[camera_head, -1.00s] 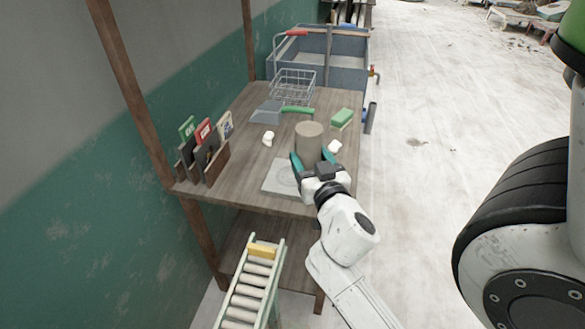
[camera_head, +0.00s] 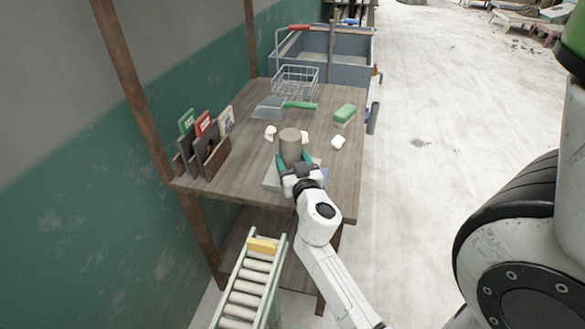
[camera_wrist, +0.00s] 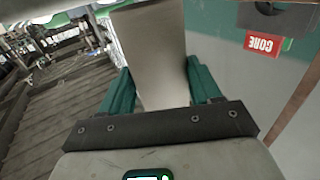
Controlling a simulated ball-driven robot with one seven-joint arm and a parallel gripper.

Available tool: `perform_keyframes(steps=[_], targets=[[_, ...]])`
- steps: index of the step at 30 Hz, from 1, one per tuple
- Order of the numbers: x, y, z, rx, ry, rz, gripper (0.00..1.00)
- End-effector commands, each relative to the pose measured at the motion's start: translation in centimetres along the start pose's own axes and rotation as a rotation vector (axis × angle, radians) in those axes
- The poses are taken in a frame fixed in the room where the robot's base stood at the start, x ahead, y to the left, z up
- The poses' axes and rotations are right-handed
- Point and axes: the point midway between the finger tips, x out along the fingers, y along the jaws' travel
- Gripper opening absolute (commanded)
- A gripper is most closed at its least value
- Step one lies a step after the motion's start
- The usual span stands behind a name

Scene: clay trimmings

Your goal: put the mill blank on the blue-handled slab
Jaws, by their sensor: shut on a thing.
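The mill blank, a plain grey-brown cylinder (camera_head: 290,146), stands upright between the teal fingers of my gripper (camera_head: 294,161), which is shut on it. In the wrist view the blank (camera_wrist: 156,55) fills the space between the fingers (camera_wrist: 160,85). The pale slab (camera_head: 271,179) lies flat near the front of the wooden table, under and beside my gripper. A bit of blue shows at its right side, partly hidden by my gripper. The blank's lower end is hidden, so I cannot tell whether it touches the slab.
White lumps (camera_head: 338,143) lie around the blank on the table (camera_head: 240,150). Behind are a grey dustpan (camera_head: 268,108), a green-handled brush (camera_head: 300,105), a wire basket (camera_head: 296,82) and a green sponge (camera_head: 345,112). A card rack (camera_head: 214,160) stands left. A roller conveyor (camera_head: 250,285) carries a yellow block (camera_head: 262,245).

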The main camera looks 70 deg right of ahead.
Motion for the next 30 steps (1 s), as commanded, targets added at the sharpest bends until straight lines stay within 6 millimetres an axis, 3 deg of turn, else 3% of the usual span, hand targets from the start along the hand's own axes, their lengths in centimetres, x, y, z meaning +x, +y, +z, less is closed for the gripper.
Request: perform_keyframes(steps=[15,16,24,30], targets=[[0.01,-0.03,0.94,0.0,0.004,-0.001,0.07],[-0.02,-0.01,1.07,-0.001,0.001,0.0,0.64],[-0.01,0.01,0.98,0.0,0.001,0.0,0.88],[-0.01,0.01,0.96,0.0,0.001,0.0,0.88]])
